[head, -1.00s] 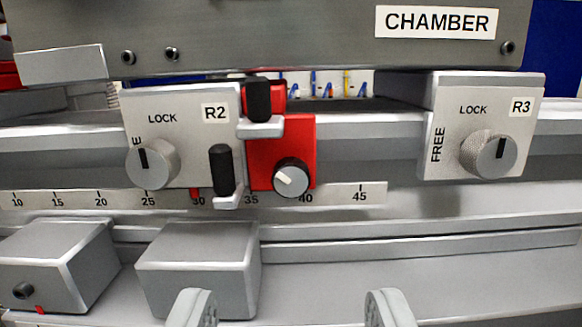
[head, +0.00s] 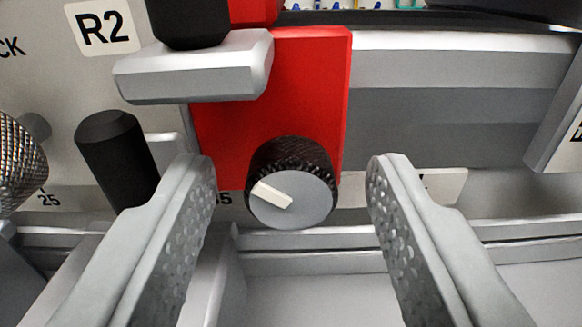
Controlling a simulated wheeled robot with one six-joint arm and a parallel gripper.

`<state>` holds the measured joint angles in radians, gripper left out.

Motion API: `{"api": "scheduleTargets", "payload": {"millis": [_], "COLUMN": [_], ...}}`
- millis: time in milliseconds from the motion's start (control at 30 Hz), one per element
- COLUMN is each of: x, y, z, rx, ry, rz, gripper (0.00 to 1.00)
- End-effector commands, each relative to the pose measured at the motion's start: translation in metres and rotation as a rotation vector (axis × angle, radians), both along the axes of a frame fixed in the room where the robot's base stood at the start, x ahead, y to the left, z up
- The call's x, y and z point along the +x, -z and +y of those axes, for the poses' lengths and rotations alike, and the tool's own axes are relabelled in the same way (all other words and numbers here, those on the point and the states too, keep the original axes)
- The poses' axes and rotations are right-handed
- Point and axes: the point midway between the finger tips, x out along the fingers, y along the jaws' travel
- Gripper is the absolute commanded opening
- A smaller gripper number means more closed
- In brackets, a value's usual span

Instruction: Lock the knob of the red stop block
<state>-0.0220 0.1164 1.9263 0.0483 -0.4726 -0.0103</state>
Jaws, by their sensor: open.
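The red stop block (head: 310,90) stands on the rail in the middle of the head view, against the right side of the R2 carriage. Its knob (head: 312,202) is black and ribbed with a grey face. A white pointer bar on the face slants from upper left to lower right. My gripper (head: 290,175) is open, with one finger left of the knob and the other right of it. Neither finger appears to touch the knob. No lock or free marking shows on the red block.
The R2 carriage (head: 60,80) is at left, with a knurled knob (head: 18,160) at the picture edge. A black-handled lever (head: 118,155) stands close to my left finger. A grey clamp bar (head: 195,70) juts out above.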

Motion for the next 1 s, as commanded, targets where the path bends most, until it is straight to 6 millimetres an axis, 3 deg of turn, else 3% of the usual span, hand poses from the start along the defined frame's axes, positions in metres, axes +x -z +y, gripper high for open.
{"api": "scheduleTargets", "payload": {"millis": [233,467,767,1000], "x": [0.0005,0.0003,0.0002,0.0002], "y": [0.0001,0.0001,0.0002,0.0003], "z": [-0.0001,0.0,-0.0001,-0.0002], "rx": [0.0,0.0,0.03,0.155], "ry": [0.0,0.0,0.0,0.0], "rz": [0.0,0.0,0.0,0.0], "gripper": [0.47,0.02,0.02,0.02]}}
